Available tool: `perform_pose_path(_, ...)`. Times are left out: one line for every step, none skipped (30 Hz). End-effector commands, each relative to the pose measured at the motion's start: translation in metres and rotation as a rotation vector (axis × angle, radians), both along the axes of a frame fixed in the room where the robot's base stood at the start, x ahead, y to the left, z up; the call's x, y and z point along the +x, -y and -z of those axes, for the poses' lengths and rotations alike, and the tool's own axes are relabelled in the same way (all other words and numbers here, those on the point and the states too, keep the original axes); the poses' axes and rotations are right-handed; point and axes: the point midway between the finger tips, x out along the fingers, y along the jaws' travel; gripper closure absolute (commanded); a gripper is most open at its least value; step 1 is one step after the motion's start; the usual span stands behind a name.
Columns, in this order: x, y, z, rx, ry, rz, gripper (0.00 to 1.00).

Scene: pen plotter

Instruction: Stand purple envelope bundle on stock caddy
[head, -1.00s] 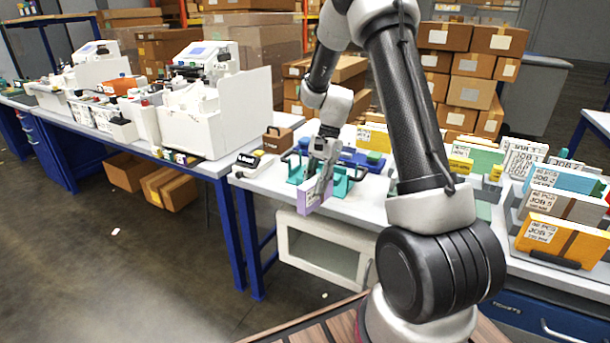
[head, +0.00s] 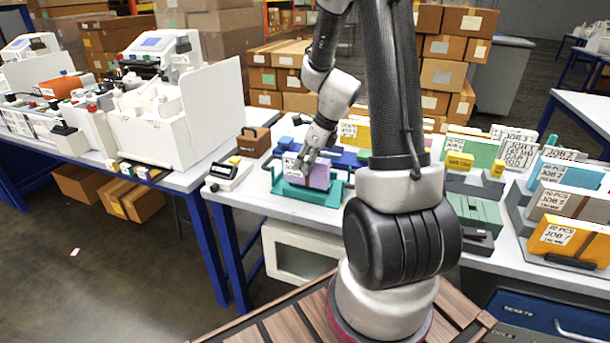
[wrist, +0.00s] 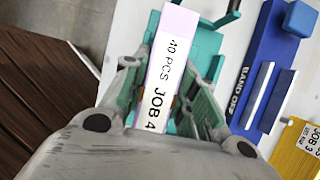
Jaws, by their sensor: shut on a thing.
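The purple envelope bundle (head: 319,178) is a pale lilac block with a white label, which reads "40 PCS JOB 4" in the wrist view (wrist: 168,75). My gripper (head: 307,161) is shut on it from above, with a finger on either side. The bundle is upright over the teal tray with raised side handles (head: 300,196), which looks like the stock caddy. The tray also shows in the wrist view (wrist: 201,46). I cannot tell whether the bundle's bottom edge touches the tray.
A blue "BAND OFF" device (wrist: 262,75) lies right behind the tray. A small white device (head: 226,174) and a brown box (head: 254,141) stand to the left. Job bundles in grey racks (head: 568,237) fill the right side. The table's front edge is close to the tray.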

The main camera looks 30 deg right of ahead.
Motion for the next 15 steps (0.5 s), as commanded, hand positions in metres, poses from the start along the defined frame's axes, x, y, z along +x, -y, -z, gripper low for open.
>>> perform_pose_path(0.0, 0.0, 0.005, 0.0, -0.002, 0.001, 0.99)
perform_pose_path(0.0, 0.0, 0.008, 0.0, -0.002, 0.001, 0.99)
perform_pose_path(0.0, 0.0, 0.015, 0.0, -0.003, 0.001, 0.99)
perform_pose_path(-0.001, 0.0, 0.02, 0.0, -0.004, 0.0, 0.99)
perform_pose_path(0.0, 0.0, 0.025, 0.001, -0.003, 0.001, 0.99)
perform_pose_path(0.0, 0.0, 0.031, 0.0, -0.003, -0.001, 0.99)
perform_pose_path(0.0, 0.0, 0.034, 0.0, -0.002, 0.001, 0.99)
perform_pose_path(0.0, 0.0, 0.037, 0.0, -0.001, -0.001, 0.99)
perform_pose_path(0.0, 0.0, 0.039, 0.0, -0.001, -0.001, 0.99)
perform_pose_path(0.0, 0.0, 0.04, -0.001, -0.001, -0.001, 0.99)
perform_pose_path(0.0, 0.0, 0.04, -0.001, 0.0, -0.002, 0.99)
perform_pose_path(0.0, 0.0, 0.04, -0.001, 0.001, -0.001, 0.99)
perform_pose_path(0.0, 0.0, 0.04, -0.002, 0.001, -0.002, 0.99)
perform_pose_path(0.0, 0.0, 0.04, -0.002, 0.001, -0.002, 0.99)
perform_pose_path(0.0, 0.0, 0.04, -0.002, 0.001, -0.002, 0.99)
